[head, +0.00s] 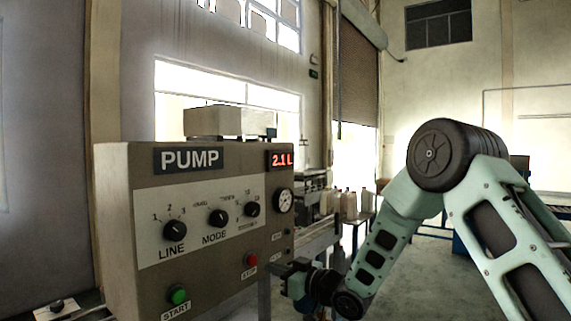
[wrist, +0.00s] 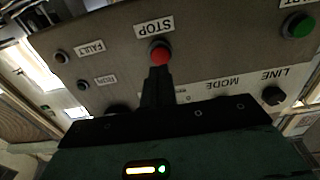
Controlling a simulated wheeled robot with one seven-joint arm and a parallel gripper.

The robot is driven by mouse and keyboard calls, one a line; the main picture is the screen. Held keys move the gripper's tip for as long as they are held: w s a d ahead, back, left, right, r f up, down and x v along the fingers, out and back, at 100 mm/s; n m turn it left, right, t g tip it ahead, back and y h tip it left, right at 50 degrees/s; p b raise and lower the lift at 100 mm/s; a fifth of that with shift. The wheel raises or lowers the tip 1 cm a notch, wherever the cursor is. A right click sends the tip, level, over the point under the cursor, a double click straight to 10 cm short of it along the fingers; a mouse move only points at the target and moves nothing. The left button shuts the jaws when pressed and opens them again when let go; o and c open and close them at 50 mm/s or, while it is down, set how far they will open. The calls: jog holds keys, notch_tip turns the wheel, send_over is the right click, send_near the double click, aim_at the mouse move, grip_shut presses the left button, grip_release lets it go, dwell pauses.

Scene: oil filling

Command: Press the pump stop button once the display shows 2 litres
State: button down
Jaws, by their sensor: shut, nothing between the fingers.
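The tan pump panel (head: 215,275) stands at the left in the head view. Its red display (head: 282,160) reads 2.1 L. The red stop button (head: 251,260) is low on the panel's right side, above its STOP label. My gripper (head: 273,268) is shut and empty, close to the right of the button in the head view. In the wrist view my fingertips (wrist: 158,72) point at the button's edge. I cannot tell whether they touch it.
A green START button (head: 178,295) is at the panel's lower left. The LINE knob (head: 174,230), MODE knob (head: 218,217) and a gauge (head: 284,200) are above. A bench (head: 318,240) and several bottles (head: 348,205) stand behind.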

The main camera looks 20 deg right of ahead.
jog(key=v, duration=0.4)
jog(key=shift+s+d+b, duration=0.1)
jog(key=shift+s+b, duration=0.05)
jog(key=shift+b, duration=0.15)
jog(key=s+a+f+g+h+b, duration=0.1)
jog(key=s+a+f+g+h, duration=0.3)
jog(key=s, duration=0.4)
jog(key=s+a+f+g+h+b, duration=0.2)
jog(key=s+a+f+g, duration=0.1)
jog(key=s+a, duration=0.4)
jog(key=s+d+f+g+h, duration=0.1)
jog(key=s+g+h, duration=0.1)
jog(key=s, duration=1)
jog(key=s+d+f+g+h+b, duration=0.1)
jog(key=s+g, duration=0.4)
jog(key=s, duration=0.8)
jog(key=shift+s+d+f+n+g+h+b, duration=0.2)
jog(key=shift+s+d+n+g+h+b, duration=0.1)
jog(key=shift+d+h, duration=0.25)
jog(key=shift+w, duration=0.1)
